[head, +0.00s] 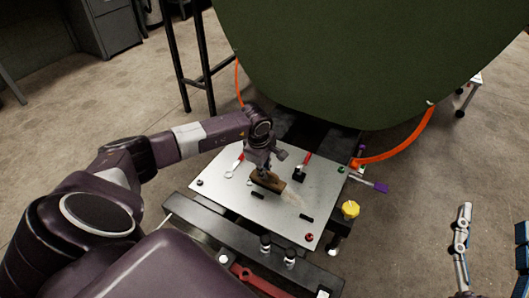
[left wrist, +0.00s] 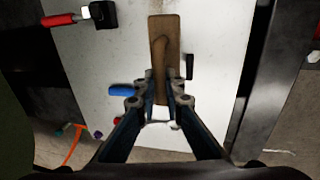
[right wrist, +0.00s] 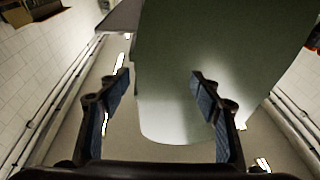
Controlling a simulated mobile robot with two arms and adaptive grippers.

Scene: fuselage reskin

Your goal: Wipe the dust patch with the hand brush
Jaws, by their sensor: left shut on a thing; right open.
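The hand brush (head: 268,181), a brown wooden block, is held down at the metal plate in the head view. My left gripper (head: 264,160) is shut on it from above. In the left wrist view the brush (left wrist: 165,35) extends from between the fingers (left wrist: 160,100) over the pale plate. I cannot tell whether its underside touches the plate. A faint tan dust patch (head: 294,198) lies on the plate just right of the brush; part of it may be hidden under the brush. My right gripper (right wrist: 158,78) is open and empty, facing a large pale green surface.
The metal plate (head: 232,196) carries a red-handled tool (head: 304,163), a wrench-like tool (head: 234,167) and small black pieces (head: 307,217). The dark green fuselage panel (head: 370,55) overhangs behind. An orange hose (head: 400,147) curves at right.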

